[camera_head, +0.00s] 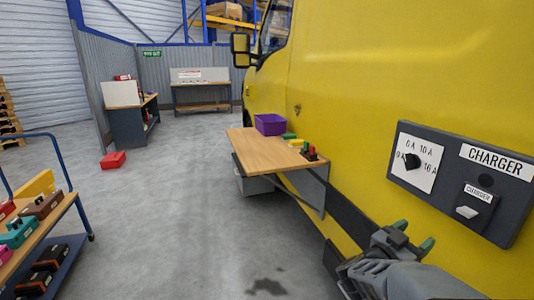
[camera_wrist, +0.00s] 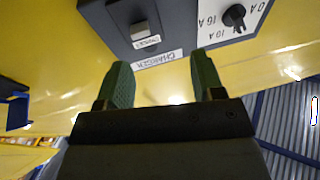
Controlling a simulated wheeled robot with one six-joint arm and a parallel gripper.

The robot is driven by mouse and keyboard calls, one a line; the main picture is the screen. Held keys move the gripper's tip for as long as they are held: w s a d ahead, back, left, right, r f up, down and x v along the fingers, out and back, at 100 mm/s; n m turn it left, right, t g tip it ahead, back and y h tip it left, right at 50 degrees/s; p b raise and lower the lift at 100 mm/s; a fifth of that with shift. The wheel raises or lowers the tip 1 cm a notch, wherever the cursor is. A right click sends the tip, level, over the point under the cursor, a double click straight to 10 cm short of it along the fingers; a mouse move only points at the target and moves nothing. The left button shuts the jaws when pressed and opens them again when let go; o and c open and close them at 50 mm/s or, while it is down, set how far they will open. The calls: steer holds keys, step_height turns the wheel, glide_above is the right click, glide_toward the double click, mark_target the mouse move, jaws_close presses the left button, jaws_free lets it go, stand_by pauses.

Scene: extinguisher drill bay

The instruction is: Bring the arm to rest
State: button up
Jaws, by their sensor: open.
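My gripper (camera_head: 413,238) is at the lower right of the head view, in front of the yellow vehicle side and below the charger panel (camera_head: 461,183). Its two green fingers are apart, with nothing between them. In the wrist view my gripper (camera_wrist: 165,82) also shows spread and empty. The charger panel (camera_wrist: 112,22) is upside down there, beyond the fingertips and apart from them. The panel carries a black rotary knob (camera_head: 412,161) on a white dial and a light switch (camera_head: 467,212) at its lower part.
A wooden shelf (camera_head: 262,158) on the vehicle (camera_head: 345,70) holds a purple bin (camera_head: 270,124) and small coloured items. A blue-framed cart (camera_head: 90,236) with several boxes stands at the left. A red box (camera_head: 113,160) lies on the floor. The middle floor is clear, with a dark stain.

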steer(key=w+a+f+n+t+y+p, duration=0.1)
steer(key=w+a+f+n+t+y, duration=0.5)
steer(key=y, duration=0.4)
steer(key=s+a+n+g+y+p, duration=0.1)
steer(key=a+n+g+y+p, duration=0.3)
steer(key=a+y, duration=0.5)
steer(key=s+a+r+n+g+p, duration=0.35)
steer(key=s+a+g+p, duration=0.2)
steer(key=s, duration=0.45)
steer(key=p+v, duration=0.7)
steer(key=v, duration=0.4)
steer(key=shift+s+a+n, duration=0.35)
steer(key=shift+a+n, duration=0.1)
steer(key=shift+f+g, duration=0.1)
steer(key=shift+g, duration=0.15)
